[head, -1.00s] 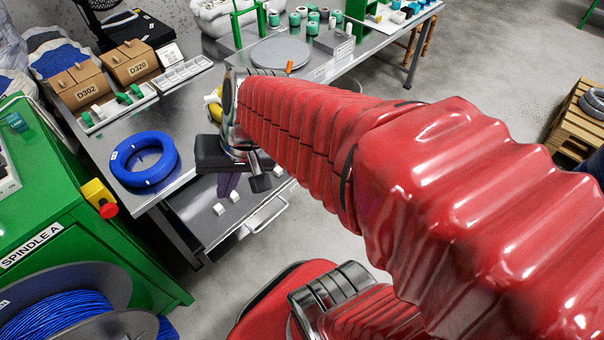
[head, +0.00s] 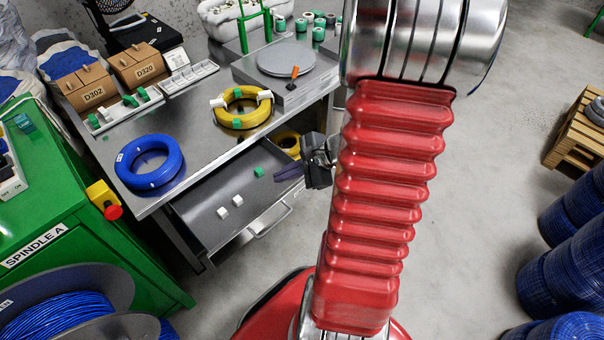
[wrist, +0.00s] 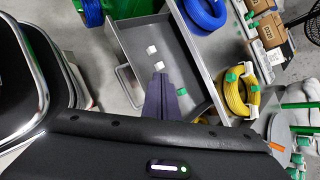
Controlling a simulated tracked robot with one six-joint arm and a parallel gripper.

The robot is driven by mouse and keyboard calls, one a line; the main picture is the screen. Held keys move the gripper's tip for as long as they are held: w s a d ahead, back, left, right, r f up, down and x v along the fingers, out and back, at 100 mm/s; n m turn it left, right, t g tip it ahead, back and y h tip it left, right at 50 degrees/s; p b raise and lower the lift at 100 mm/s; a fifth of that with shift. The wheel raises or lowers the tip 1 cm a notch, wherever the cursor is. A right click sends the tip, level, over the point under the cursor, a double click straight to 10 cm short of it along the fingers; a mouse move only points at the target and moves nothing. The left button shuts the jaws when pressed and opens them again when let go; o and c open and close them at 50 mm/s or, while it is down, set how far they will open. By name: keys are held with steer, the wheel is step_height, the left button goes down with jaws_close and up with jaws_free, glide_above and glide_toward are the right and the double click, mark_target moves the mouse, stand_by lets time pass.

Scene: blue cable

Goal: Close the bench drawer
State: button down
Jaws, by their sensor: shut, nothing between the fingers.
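The bench drawer (head: 205,205) is pulled out from under the steel bench and stands open. Its bar handle (head: 268,221) is on the front face, toward the floor side. My gripper (head: 280,174) is shut and empty, over the right part of the drawer. In the wrist view the shut fingers (wrist: 161,82) point across the open drawer (wrist: 138,38). Whether they touch anything cannot be told.
A blue cable coil (head: 149,162) and a yellow coil (head: 242,107) lie on the bench top. A green spindle cabinet (head: 60,205) stands at the left. Blue reels and a pallet (head: 578,130) stand at the right. The floor before the drawer is partly clear.

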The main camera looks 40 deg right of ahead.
steer(key=s+d+f+m+t+h, duration=0.1)
steer(key=s+d+f+m+h, duration=0.1)
steer(key=s+d+f+m, duration=0.2)
steer(key=s+d+f+m+h, duration=0.2)
steer(key=s+d+f+m, duration=0.2)
steer(key=d+f+m, duration=0.4)
steer(key=shift+s+d+f+t, duration=0.4)
steer(key=shift+d, duration=0.35)
steer(key=shift+w, duration=0.1)
glide_toward(303, 183)
step_height(303, 183, down, 4)
steer(key=shift+w+a, duration=0.2)
steer(key=shift+w, duration=1.85)
steer(key=shift+w+d, duration=0.1)
